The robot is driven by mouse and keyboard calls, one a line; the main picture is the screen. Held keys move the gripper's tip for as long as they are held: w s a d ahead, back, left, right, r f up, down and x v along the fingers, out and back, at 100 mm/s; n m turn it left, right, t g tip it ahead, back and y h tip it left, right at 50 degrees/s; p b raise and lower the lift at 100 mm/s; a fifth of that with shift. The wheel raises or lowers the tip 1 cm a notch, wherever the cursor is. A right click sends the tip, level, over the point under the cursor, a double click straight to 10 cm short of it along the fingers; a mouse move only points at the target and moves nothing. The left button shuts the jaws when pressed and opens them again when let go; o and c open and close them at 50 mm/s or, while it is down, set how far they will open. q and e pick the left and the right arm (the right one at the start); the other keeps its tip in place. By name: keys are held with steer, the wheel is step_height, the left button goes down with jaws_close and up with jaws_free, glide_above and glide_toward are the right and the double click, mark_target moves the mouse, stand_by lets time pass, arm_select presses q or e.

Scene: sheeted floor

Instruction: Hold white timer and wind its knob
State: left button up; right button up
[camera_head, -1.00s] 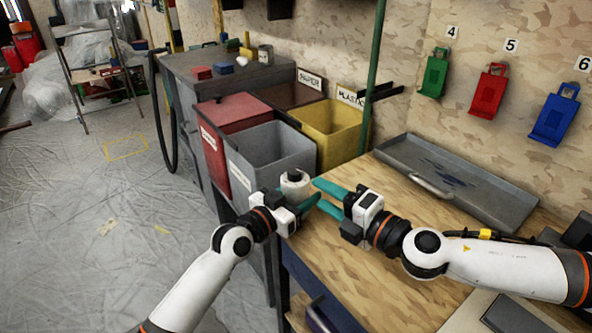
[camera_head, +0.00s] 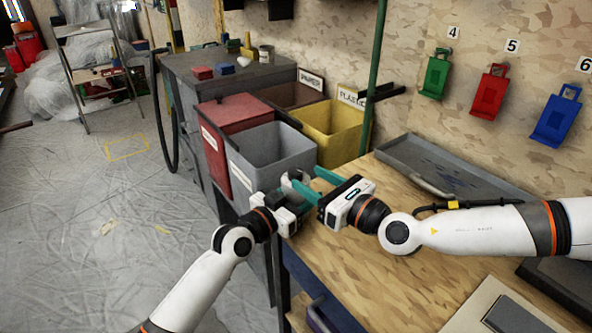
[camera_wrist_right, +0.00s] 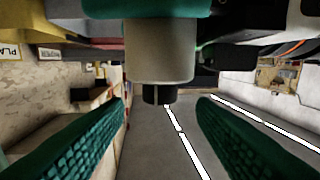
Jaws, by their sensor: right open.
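The white timer (camera_head: 297,179) is small in the head view, at the near right corner of the grey bin. My left gripper (camera_head: 288,191) is shut on it and holds it up beside the table's left end. In the right wrist view the timer (camera_wrist_right: 160,52) is a pale cylinder with a dark knob (camera_wrist_right: 159,94) on its end. A teal finger of my left gripper (camera_wrist_right: 150,9) lies against it at the top. My right gripper (camera_head: 312,182) is open, its fingers (camera_wrist_right: 160,104) on either side of the knob with gaps. Parts of the timer are hidden by the fingers.
The wooden table (camera_head: 350,265) lies below my right arm, with a grey metal tray (camera_head: 395,155) at its back. A grey bin (camera_head: 262,165), a red bin (camera_head: 225,112) and a yellow bin (camera_head: 335,128) stand behind the grippers. The floor at left is open.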

mark_target(302, 174)
steer(key=x, duration=0.5)
steer(key=shift+w+a, duration=0.1)
steer(key=shift+w, duration=0.1)
steer(key=c, duration=1)
steer(key=shift+o, duration=0.2)
